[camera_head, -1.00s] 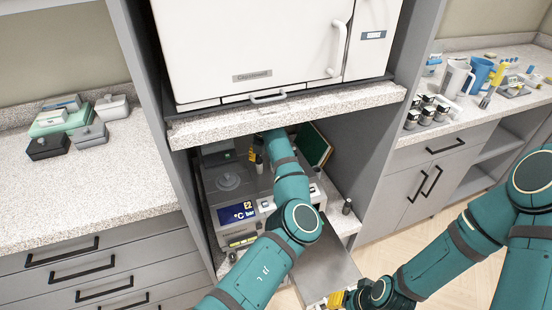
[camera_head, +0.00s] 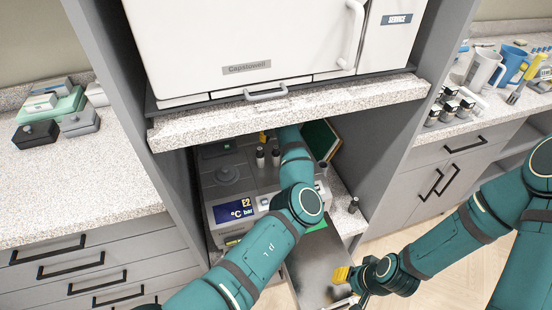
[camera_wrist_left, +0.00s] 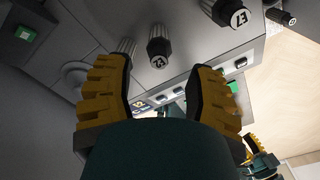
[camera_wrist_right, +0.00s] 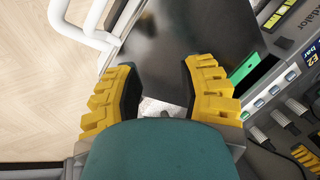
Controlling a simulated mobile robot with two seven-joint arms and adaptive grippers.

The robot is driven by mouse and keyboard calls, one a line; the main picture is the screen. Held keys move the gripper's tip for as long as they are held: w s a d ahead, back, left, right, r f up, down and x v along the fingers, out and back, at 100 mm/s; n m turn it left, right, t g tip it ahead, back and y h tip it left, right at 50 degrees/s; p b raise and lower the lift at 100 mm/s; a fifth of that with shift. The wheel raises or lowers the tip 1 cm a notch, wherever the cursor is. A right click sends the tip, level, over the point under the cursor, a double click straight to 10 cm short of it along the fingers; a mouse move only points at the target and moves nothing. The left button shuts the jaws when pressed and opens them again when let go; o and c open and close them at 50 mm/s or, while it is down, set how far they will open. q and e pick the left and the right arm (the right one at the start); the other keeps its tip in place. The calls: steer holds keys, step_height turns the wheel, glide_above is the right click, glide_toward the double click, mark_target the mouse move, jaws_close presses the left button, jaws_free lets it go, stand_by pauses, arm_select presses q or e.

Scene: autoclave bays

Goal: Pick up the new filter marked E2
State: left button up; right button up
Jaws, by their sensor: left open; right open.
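In the left wrist view a dark ribbed filter cap (camera_wrist_left: 159,48) has an upside-down label that seems to read E2. It stands beyond and between the yellow fingers of my open left gripper (camera_wrist_left: 162,72), apart from them. Another cap (camera_wrist_left: 235,12), seemingly marked E7, is to its right, and a ribbed one (camera_wrist_left: 122,48) is by the left finger. In the head view small dark filters (camera_head: 260,157) stand on the lower autoclave (camera_head: 226,192); my left gripper (camera_head: 263,137) is mostly hidden behind its arm. My right gripper (camera_head: 342,276) is open and empty, low in front.
The stone shelf (camera_head: 290,117) under the white upper autoclave (camera_head: 240,40) hangs low over my left arm. Grey side walls close the bay. A dark flat panel (camera_wrist_right: 170,45) lies beyond my right gripper. A small dark item (camera_head: 353,205) stands at the right ledge.

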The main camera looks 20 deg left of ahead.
mark_target(275, 154)
arm_select(q)
step_height(275, 154, down, 4)
steer(key=shift+w+r+b, duration=0.1)
steer(key=shift+r+b, duration=0.1)
steer(key=shift+b, duration=0.2)
arm_select(e)
steer(key=shift+w+f, duration=0.2)
steer(key=shift+f, duration=0.4)
arm_select(q)
jaws_close()
steer(key=shift+r, duration=0.1)
arm_select(e)
steer(key=shift+r, duration=0.1)
